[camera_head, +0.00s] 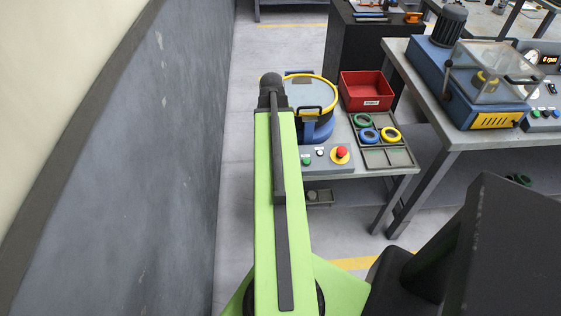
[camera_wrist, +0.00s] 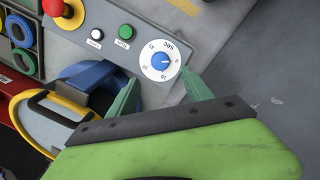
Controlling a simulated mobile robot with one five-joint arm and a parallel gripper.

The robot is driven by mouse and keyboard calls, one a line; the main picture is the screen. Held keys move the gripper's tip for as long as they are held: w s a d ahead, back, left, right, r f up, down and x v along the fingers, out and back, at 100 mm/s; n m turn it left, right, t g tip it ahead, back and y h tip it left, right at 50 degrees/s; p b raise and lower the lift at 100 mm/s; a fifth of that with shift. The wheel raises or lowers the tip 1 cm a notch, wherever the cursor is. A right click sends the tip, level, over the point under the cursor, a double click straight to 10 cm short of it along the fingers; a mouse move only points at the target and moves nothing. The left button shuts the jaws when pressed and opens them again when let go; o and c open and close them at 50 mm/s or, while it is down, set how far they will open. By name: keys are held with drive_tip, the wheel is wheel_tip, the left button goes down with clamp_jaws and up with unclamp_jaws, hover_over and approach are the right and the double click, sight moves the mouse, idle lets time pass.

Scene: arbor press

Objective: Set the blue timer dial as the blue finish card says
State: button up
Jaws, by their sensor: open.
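The blue timer dial (camera_wrist: 160,60) shows in the wrist view as a blue knob on a round white face marked SEC with numbers around it. I cannot tell for sure which number the knob points to. My gripper (camera_wrist: 159,78) is open, its two green fingers apart on either side of the dial's lower edge as pictured. The knob is not gripped, and I cannot tell how far above it the fingertips are. In the head view my arm hides the dial and the gripper. No blue finish card can be made out in either view.
On the dial's grey panel are a green button (camera_wrist: 125,31), a white button (camera_wrist: 97,34) and a red stop button (camera_head: 342,152). A blue drum machine with a yellow-rimmed lid (camera_head: 309,92) stands close by. A red bin (camera_head: 366,85) and a ring tray (camera_head: 388,157) sit right. A wall (camera_head: 130,150) bounds the left.

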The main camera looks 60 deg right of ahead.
drive_tip(key=f+b, duration=0.6)
drive_tip(key=f, duration=0.1)
drive_tip(key=d+f+b, duration=0.1)
drive_tip(key=f+b, duration=0.1)
drive_tip(key=f, duration=0.1)
drive_tip(key=shift+s+f+b, duration=0.2)
drive_tip(key=shift+b, duration=0.2)
drive_tip(key=shift+r, duration=0.1)
drive_tip(key=shift+c, duration=0.5)
clamp_jaws()
